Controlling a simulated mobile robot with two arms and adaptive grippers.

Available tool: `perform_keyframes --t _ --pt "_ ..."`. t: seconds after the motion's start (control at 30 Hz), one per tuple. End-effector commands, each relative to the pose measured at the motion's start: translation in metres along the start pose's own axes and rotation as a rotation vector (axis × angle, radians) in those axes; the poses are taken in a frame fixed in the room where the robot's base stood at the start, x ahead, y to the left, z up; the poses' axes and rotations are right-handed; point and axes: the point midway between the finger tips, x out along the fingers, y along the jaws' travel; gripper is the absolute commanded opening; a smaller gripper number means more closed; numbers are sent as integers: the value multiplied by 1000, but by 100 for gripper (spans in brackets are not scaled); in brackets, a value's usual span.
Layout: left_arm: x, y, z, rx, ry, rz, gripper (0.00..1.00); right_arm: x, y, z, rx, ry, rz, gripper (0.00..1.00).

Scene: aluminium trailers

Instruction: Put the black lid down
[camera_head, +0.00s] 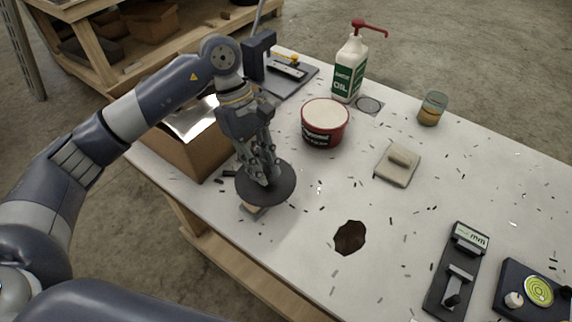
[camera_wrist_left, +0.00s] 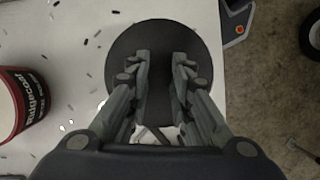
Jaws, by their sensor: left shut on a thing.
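The black lid (camera_head: 278,190) is a flat round dark disc in the head view, near the table's front-left edge. My left gripper (camera_head: 268,180) points down and is shut on the lid's middle. In the left wrist view, the lid (camera_wrist_left: 160,35) spreads out around the two fingertips (camera_wrist_left: 160,62), and the part they grip is hard to make out. The lid looks roughly level. I cannot tell whether it touches the table or hangs just above it. My right gripper is not in view.
A small object (camera_head: 252,209) shows partly under the lid's front edge. A red tub (camera_head: 325,133) stands behind right, and a cardboard box (camera_head: 200,150) at left. A dark stain (camera_head: 349,238) lies to the right. The white table (camera_head: 310,215) has bare room between, with scattered shavings.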

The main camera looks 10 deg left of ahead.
Motion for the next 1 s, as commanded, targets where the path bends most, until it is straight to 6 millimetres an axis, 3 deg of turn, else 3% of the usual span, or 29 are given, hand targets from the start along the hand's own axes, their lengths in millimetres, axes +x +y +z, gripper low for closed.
perform_keyframes --t 0.3,0.6,0.87,1.0 --pt "-8 55 -13 -580 0 244 4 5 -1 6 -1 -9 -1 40" --pt "-20 97 -25 -1047 1 438 4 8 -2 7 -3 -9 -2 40" --pt "-25 112 -33 -1244 3 516 4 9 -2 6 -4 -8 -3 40" --pt "-9 112 -40 -1267 5 518 4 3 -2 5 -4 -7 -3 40"
